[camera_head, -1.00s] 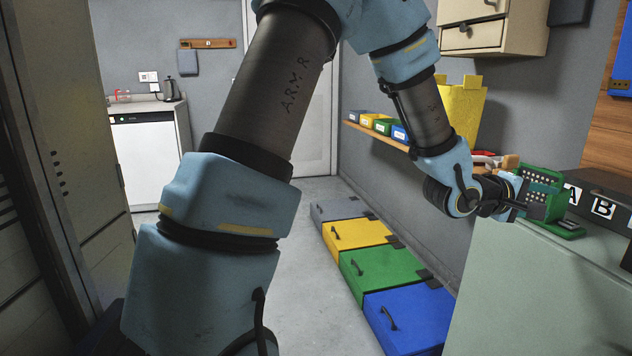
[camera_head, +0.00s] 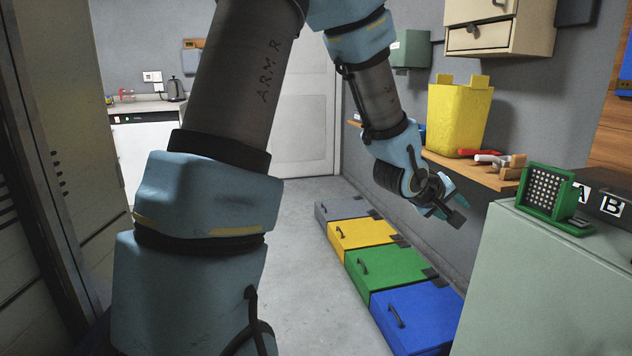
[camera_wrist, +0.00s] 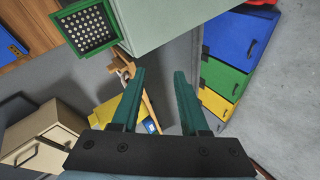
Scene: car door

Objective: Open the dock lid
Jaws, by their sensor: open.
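No part is labelled as the dock lid, so I cannot tell for certain which thing it is. A green-framed panel with a grid of pale dots (camera_head: 547,190) stands upright on its base on top of the pale green cabinet (camera_head: 530,290). The panel also shows at the upper left of the wrist view (camera_wrist: 88,25). Boxes with handled lids line the floor by the wall: grey (camera_head: 343,208), yellow (camera_head: 362,233), green (camera_head: 385,268) and blue (camera_head: 420,318). They look shut. My gripper (camera_head: 452,207) is open and empty, left of the cabinet and above the boxes. Its green fingers (camera_wrist: 160,78) are apart, touching nothing.
A wooden wall shelf (camera_head: 475,170) carries a yellow bin (camera_head: 458,115) and tools (camera_head: 500,160). A dark box lettered A and B (camera_head: 612,204) sits right of the panel. A beige wall cabinet (camera_head: 490,25) hangs above. The floor (camera_head: 310,270) left of the boxes is clear.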

